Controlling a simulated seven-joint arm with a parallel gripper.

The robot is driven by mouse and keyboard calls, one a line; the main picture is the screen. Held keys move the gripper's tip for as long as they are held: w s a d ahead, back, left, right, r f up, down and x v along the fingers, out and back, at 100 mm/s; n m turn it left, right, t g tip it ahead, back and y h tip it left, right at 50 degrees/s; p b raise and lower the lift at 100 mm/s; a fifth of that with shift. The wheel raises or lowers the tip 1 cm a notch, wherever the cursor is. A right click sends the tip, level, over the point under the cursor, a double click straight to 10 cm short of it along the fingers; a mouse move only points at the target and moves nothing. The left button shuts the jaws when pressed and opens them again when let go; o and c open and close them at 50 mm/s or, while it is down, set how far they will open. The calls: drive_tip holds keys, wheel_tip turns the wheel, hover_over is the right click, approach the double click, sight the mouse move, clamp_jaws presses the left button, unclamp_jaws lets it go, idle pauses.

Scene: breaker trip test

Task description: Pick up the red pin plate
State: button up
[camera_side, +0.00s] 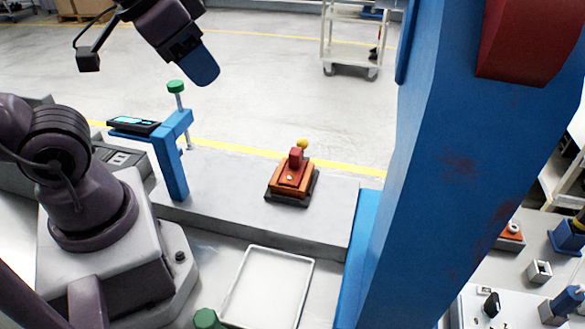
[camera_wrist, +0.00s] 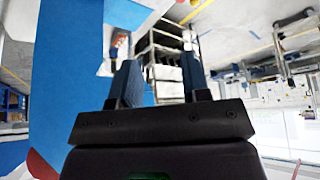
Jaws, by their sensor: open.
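A small red piece (camera_side: 295,158) stands on an orange block (camera_side: 289,178), with a yellow ball (camera_side: 302,144) just behind it. The block sits on a dark base on the grey bench. I cannot tell for sure whether this red piece is the red pin plate. My gripper (camera_side: 200,70) is high at the upper left in the side view, well apart from the block. In the wrist view my gripper (camera_wrist: 160,72) has its two dark fingers apart, with nothing between them.
A large blue column (camera_side: 455,190) with a red part (camera_side: 530,40) rises at the right. A blue bracket (camera_side: 170,160) with a green knob (camera_side: 176,87) stands at the left. A white tray (camera_side: 308,283) lies in front, its inside empty. A side table at the right holds small fittings.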

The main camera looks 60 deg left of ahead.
idle(0.4)
drive_tip(key=shift+o, duration=1.2)
